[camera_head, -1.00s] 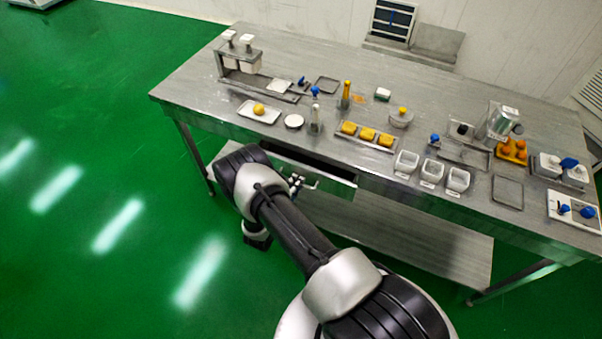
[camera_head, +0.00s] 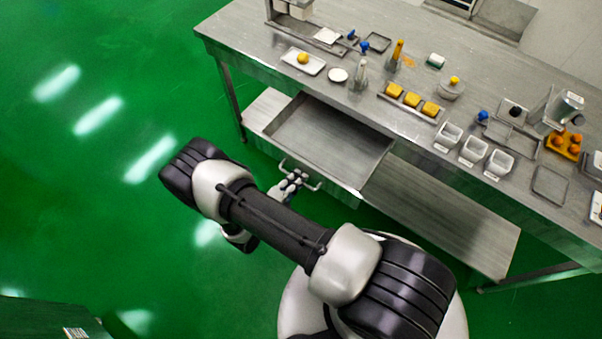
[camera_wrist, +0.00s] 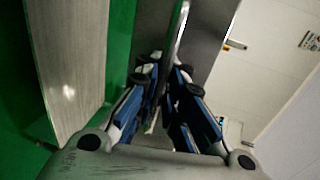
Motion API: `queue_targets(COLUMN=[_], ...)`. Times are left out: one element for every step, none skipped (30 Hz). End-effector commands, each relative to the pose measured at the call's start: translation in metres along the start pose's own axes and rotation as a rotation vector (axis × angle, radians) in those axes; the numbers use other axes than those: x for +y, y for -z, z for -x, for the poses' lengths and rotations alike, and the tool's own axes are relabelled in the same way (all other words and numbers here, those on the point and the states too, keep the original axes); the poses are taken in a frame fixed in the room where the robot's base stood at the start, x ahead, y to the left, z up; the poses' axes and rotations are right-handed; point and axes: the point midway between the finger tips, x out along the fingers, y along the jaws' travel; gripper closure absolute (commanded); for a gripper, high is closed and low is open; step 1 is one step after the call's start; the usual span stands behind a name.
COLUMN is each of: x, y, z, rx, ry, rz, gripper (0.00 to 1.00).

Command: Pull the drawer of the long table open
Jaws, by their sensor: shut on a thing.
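The long metal table (camera_head: 350,82) stands across the head view. Its drawer (camera_head: 325,140) is pulled well out of the front, and its inside looks empty. My gripper (camera_head: 291,181) is at the handle (camera_head: 312,186) on the drawer's front, shut on it. In the wrist view my gripper's fingers (camera_wrist: 165,110) close around the bar, with the drawer front (camera_wrist: 150,40) just beyond them. The exact contact at the fingertips is partly hidden by the fingers.
The tabletop holds a white tray (camera_head: 303,62) with a yellow ball, yellow blocks (camera_head: 411,98), white containers (camera_head: 473,151) and orange items (camera_head: 563,143). A lower shelf (camera_head: 450,209) runs under the table. Green floor is open to the left.

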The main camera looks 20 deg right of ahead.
Motion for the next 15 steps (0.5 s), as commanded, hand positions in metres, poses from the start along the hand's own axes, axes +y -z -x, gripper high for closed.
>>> queue_targets(x=[-0.0021, -0.0022, -0.0023, -0.0023, -0.0023, -0.0024, -0.0024, -0.0024, -0.0024, -0.0022, -0.0021, -0.0019, -0.0018, -0.0016, -0.0015], y=[-0.0011, -0.0012, -0.0012, -0.0012, -0.0013, -0.0014, -0.0014, -0.0015, -0.0015, -0.0014, -0.0014, -0.0013, -0.0012, -0.0011, -0.001], z=[0.0004, 0.0003, 0.0002, 0.0002, 0.0002, 0.0001, 0.0001, 0.0001, 0.0, 0.0, 0.0, -0.0001, -0.0001, -0.0001, -0.0002], rx=[0.0, 0.0, 0.0, -0.001, -0.001, -0.001, -0.001, -0.001, -0.001, -0.001, -0.001, -0.001, -0.001, -0.001, -0.001], ry=[0.004, 0.004, 0.005, 0.005, 0.005, 0.005, 0.005, 0.005, 0.005, 0.004, 0.004, 0.004, 0.003, 0.003, 0.003], rz=[-0.003, -0.003, -0.003, -0.003, -0.003, -0.003, -0.003, -0.003, -0.003, -0.003, -0.003, -0.002, -0.002, -0.002, -0.002], gripper=[1.0, 1.0, 1.0, 1.0, 1.0, 1.0, 1.0, 0.91, 0.88, 0.86, 0.84, 0.83, 0.83, 0.83, 0.83])
